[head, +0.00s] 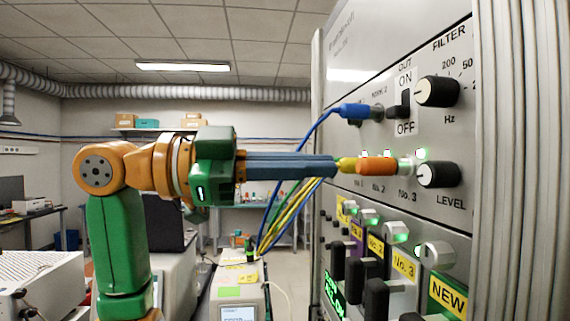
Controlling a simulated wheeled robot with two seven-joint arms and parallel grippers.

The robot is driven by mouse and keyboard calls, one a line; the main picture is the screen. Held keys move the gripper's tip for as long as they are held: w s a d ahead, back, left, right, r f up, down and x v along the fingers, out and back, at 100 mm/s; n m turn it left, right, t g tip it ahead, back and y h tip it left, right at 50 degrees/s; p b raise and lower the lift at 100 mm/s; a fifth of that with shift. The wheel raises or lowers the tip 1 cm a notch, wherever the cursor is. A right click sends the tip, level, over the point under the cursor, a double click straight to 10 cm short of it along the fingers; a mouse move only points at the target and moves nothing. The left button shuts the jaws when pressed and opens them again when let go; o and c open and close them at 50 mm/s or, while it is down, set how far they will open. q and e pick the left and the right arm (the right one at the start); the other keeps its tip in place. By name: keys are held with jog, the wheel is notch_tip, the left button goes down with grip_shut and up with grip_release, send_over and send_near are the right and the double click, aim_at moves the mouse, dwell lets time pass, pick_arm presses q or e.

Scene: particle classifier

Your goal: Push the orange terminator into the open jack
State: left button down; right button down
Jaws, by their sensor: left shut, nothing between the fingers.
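The orange terminator (377,166) lies level at the grey panel's row of jacks, with a pale metal end toward the No. 3 label. Its far end covers the jack, so I cannot tell how deep it sits. My left gripper (335,167) is shut and empty, its long blue-grey fingers pointing right, in line with the terminator. A small yellow piece (347,165) shows between the fingertips and the terminator; I cannot tell whether it is a plug behind them or whether the fingers touch the terminator. My right gripper is not in view.
A blue plug (358,111) with a blue cable sits in the panel above. Black knobs (437,174), a switch (404,105) and lower levers (376,298) stick out nearby. Blue and yellow cables (283,222) hang below my fingers. A bench device (240,290) stands lower centre.

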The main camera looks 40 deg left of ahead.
pick_arm(q)
jog(key=shift+x, duration=1.55)
jog(key=shift+a, duration=0.1)
jog(key=shift+p+v, duration=0.35)
jog(key=shift+v, duration=0.65)
send_near(358, 166)
jog(key=shift+v, duration=0.9)
